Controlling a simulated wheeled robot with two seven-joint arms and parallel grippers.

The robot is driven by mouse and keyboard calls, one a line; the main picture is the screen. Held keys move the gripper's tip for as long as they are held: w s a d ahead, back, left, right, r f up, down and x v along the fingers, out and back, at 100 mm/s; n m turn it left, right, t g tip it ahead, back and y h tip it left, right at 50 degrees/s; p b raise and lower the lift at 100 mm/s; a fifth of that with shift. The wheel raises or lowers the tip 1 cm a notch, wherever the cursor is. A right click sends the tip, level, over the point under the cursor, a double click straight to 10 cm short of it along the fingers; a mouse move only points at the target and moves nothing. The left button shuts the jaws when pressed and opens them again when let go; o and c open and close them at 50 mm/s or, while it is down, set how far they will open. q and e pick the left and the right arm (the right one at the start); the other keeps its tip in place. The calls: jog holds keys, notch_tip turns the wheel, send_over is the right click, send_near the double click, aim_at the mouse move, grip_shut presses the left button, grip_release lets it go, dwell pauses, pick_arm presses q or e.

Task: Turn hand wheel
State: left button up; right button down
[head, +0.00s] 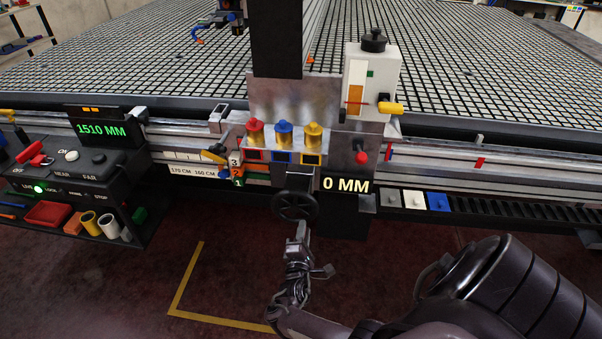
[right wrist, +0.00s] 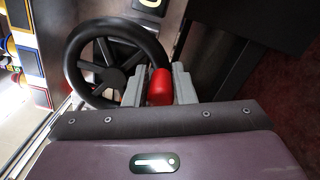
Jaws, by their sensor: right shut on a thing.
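The black spoked hand wheel (head: 296,205) is mounted at the front of the machine, below the colored knobs and left of the 0 MM display (head: 346,185). In the right wrist view the wheel (right wrist: 113,76) shows large at the upper left. Its red handle (right wrist: 160,87) stands at the lower right of the rim. My right gripper (right wrist: 158,88) is shut on this red handle, one grey finger on each side. In the head view the right gripper (head: 297,238) is just below the wheel and hides the handle. My left gripper is not seen.
Red, blue and yellow-topped brass knobs (head: 284,136) sit above the wheel. A red ball knob (head: 361,157) is to the upper right. A control panel (head: 62,160) reading 1510 MM stands at left. The dark red floor (head: 230,270) in front is clear, with yellow tape.

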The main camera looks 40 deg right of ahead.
jog(key=shift+s+d+f+n, duration=0.35)
jog(key=shift+s+f+n, duration=0.25)
jog(key=shift+n, duration=0.1)
jog(key=c, duration=1.6)
grip_release()
jog(key=o, duration=0.4)
jog(key=shift+d+f, duration=0.15)
jog(key=shift+d, duration=0.05)
jog(key=shift+a, duration=0.15)
